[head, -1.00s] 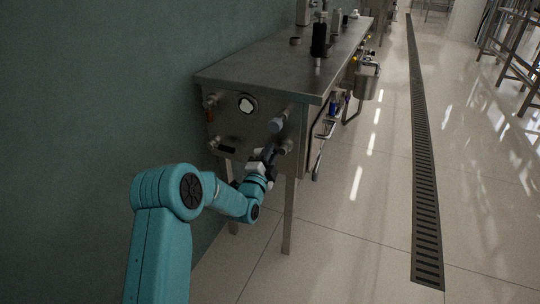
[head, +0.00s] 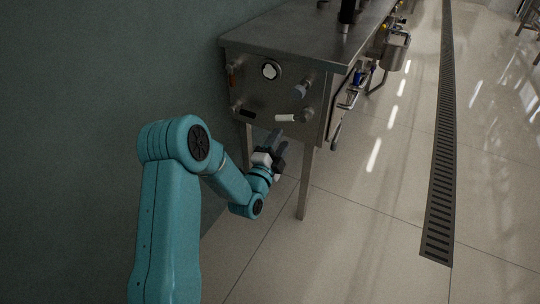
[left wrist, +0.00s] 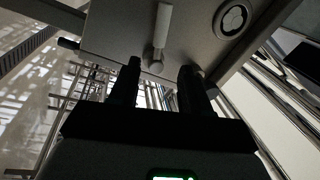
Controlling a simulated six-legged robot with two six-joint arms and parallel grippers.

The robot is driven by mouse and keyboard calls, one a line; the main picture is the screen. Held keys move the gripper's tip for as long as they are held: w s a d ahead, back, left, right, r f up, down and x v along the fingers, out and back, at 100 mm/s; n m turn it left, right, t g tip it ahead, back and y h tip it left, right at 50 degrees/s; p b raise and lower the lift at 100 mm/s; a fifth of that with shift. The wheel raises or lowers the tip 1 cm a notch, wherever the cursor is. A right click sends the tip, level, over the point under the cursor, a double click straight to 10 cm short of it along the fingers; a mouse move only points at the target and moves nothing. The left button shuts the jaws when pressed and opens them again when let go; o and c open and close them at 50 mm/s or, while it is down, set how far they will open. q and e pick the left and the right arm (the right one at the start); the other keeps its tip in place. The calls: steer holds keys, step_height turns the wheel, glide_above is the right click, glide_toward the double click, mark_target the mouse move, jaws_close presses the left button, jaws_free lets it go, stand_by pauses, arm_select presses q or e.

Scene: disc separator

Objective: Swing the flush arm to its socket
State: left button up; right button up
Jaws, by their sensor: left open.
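A metal cabinet's end panel (head: 265,95) carries several short handles. A white handle (head: 287,118) points left from a round metal fitting (head: 307,115) at the lower right. It also shows in the left wrist view (left wrist: 163,24), above its fitting (left wrist: 155,61). No label tells which handle is the flush arm or which part is its socket; the white one is nearest my gripper. My left gripper (head: 277,138) is open, below and in front of the white handle. In the wrist view its fingers (left wrist: 160,80) stand apart with nothing between them. My right gripper is not in view.
A blue-grey handle (head: 302,90), an orange one (head: 231,72), a black one (head: 247,113) and a round gauge-like port (head: 271,71) share the panel. A cabinet leg (head: 307,185) stands below right. Open floor lies right, with a drain grate (head: 445,140).

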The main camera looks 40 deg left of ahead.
arm_select(q)
steer(key=v, duration=0.7)
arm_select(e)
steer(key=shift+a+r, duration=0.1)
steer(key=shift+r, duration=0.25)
arm_select(q)
steer(key=shift+d, duration=0.1)
steer(key=d+f+g+h, duration=0.35)
steer(key=d+f, duration=0.25)
steer(key=d, duration=0.3)
steer(key=d+f+g+h, duration=0.2)
steer(key=d+f+h, duration=0.2)
steer(key=d+f, duration=0.45)
steer(key=s+d+f+n+g+h, duration=0.1)
steer(key=s+d+f+n+g, duration=0.25)
steer(key=s, duration=0.35)
steer(key=s+d+f+n+g+h, duration=0.1)
steer(key=s+d+f+n+g, duration=0.25)
steer(key=s+n+g, duration=0.2)
steer(key=s+d+f+n+g, duration=0.2)
steer(key=s+f+n+g, duration=0.15)
steer(key=s, duration=0.35)
step_height(320, 180, up, 32)
steer(key=s+d+g+p, duration=0.1)
steer(key=p, duration=3.2)
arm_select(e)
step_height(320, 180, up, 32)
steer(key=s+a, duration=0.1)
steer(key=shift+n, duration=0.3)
